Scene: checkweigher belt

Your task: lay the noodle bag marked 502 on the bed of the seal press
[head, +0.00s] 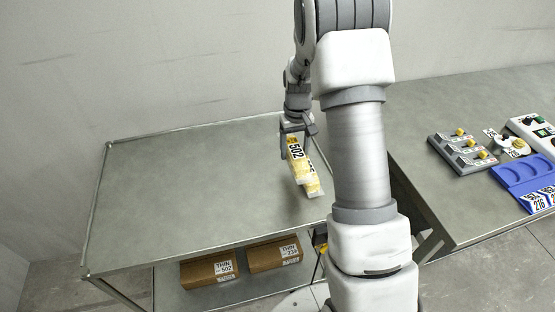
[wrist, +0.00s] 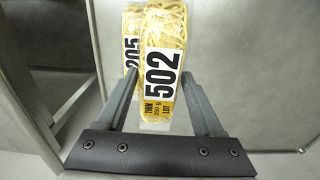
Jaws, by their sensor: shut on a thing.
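The noodle bag marked 502 (head: 295,151) is clear with yellow noodles and a white label. It shows close up in the wrist view (wrist: 163,62), between the two fingers. My gripper (head: 298,133) is shut on its near end, over the right part of the left table. A second noodle bag, marked 205 (wrist: 131,58), is beside and partly behind it, and shows below it in the head view (head: 313,186). I cannot tell whether the two bags touch. I cannot make out the seal press with certainty.
The left table (head: 190,190) is otherwise bare. Cartons marked 502 (head: 208,271) and 238 (head: 274,255) stand on its lower shelf. The right table (head: 425,185) holds a grey unit with yellow knobs (head: 462,153), a blue tray (head: 513,178) with packets, and a white box with green (head: 535,130).

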